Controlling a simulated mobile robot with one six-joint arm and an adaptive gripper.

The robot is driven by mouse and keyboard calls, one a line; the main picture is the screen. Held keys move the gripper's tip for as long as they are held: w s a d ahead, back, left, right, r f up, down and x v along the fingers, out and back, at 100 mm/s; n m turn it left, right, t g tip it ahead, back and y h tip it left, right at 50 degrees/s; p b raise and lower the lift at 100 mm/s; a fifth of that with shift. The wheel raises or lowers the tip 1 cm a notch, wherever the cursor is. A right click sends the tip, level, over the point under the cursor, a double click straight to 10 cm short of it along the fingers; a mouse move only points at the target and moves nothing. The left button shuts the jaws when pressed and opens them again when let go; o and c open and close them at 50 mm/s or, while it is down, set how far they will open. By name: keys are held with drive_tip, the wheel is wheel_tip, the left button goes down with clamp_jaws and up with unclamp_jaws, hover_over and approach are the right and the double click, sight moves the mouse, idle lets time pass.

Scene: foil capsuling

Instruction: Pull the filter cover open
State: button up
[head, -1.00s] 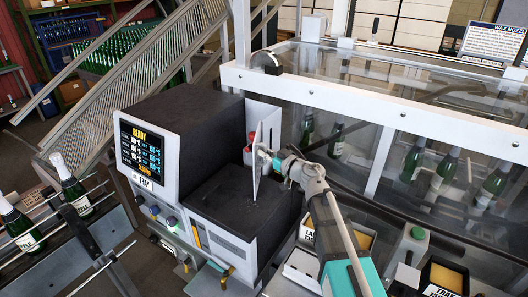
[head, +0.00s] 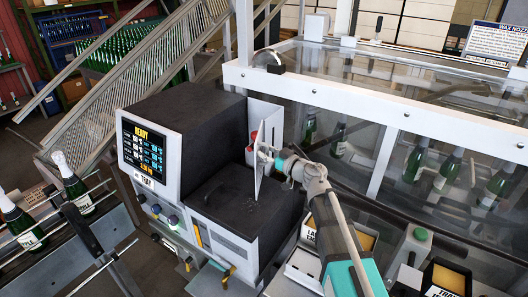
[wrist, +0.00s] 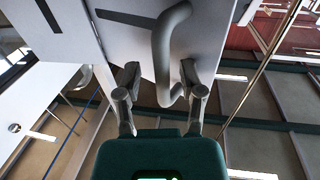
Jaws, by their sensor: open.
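The filter cover (head: 259,175) is a thin pale panel standing upright, seen nearly edge-on in the head view. It stands out from a white housing (head: 265,115), where a red part (head: 253,138) shows behind it. In the wrist view the cover (wrist: 130,38) fills the top middle, with a thick grey curved handle (wrist: 162,50) on it. My gripper (wrist: 160,78) is open, with one finger on each side of the handle's lower part. I cannot tell whether either finger touches it. In the head view my gripper (head: 275,160) is just right of the cover.
A black machine (head: 190,125) with a lit "READY" screen (head: 143,152) stands left of the cover. A clear-walled enclosure (head: 400,100) with bottles inside is behind and right of my arm. Label trays (head: 440,278) and a green button (head: 420,233) are at lower right.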

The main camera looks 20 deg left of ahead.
drive_tip(key=v, duration=1.2)
idle(0.6)
